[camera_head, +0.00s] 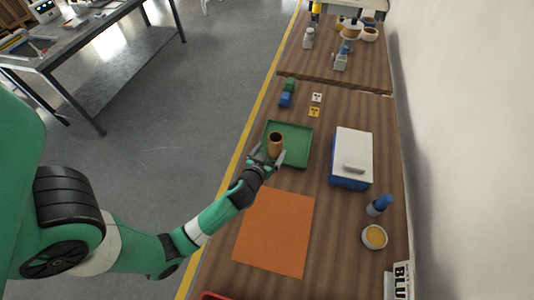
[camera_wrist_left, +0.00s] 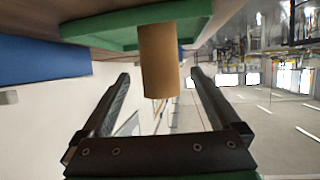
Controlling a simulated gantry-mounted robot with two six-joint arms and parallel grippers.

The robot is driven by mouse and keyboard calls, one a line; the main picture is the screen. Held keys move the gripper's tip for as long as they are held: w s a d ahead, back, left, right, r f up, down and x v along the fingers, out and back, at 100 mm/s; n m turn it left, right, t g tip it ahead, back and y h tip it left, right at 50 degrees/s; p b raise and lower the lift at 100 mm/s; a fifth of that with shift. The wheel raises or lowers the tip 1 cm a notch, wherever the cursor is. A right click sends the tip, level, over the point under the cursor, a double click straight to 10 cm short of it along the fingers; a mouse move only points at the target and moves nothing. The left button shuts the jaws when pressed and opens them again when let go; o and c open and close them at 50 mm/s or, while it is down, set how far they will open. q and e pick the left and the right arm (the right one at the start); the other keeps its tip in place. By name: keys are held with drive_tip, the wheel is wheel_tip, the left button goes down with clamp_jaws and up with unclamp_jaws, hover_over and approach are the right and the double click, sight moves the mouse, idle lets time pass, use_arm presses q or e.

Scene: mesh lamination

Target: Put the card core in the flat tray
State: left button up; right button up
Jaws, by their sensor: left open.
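The card core (camera_head: 275,146), a brown hollow tube, stands upright in the green flat tray (camera_head: 299,152), near the tray's left side. It also shows in the left wrist view (camera_wrist_left: 158,62), where the picture is upside down and the tray (camera_wrist_left: 100,28) is at the top. My left gripper (camera_head: 268,160) is open at the core's near side. In the left wrist view its two fingers (camera_wrist_left: 160,78) are spread wide, with gaps on both sides of the core. My right gripper is out of view.
An orange mat (camera_head: 273,233) lies in front of the tray. A blue box with a white lid (camera_head: 352,157) stands to the right. A blue bottle (camera_head: 379,205) and a round bowl (camera_head: 374,237) are nearer right. Small blue and green blocks (camera_head: 286,99) sit behind the tray.

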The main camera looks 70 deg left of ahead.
use_arm(q)
drive_tip(key=v, duration=0.4)
drive_tip(key=w+d+r+m+t+h, duration=0.1)
drive_tip(key=w+d+r+t, duration=0.2)
drive_tip(key=w+r, duration=0.6)
drive_tip(key=w+d+r+m+t+h, duration=0.1)
drive_tip(key=w+d+r+t, duration=0.3)
drive_tip(key=r, duration=0.9)
drive_tip(key=w+d+r+m+t+h, duration=0.1)
drive_tip(key=d+r+t, duration=0.15)
drive_tip(key=r, duration=0.65)
drive_tip(key=w+d+r+m+t+h, duration=0.15)
drive_tip(key=d+r, duration=0.25)
drive_tip(key=r, duration=0.4)
drive_tip(key=s+d+r+m+t+h, duration=0.2)
drive_tip(key=s+d+r, duration=0.1)
drive_tip(key=r, duration=0.4)
drive_tip(key=s+d+r+m+t+h, duration=0.2)
drive_tip(key=s+d+r+t+h, duration=0.1)
drive_tip(key=r, duration=0.4)
drive_tip(key=s+d+r+m+t+h, duration=0.2)
drive_tip(key=s+d+r+h, duration=0.1)
drive_tip(key=r, duration=0.4)
drive_tip(key=shift+d+t, duration=0.3)
drive_tip(key=shift+d, duration=0.45)
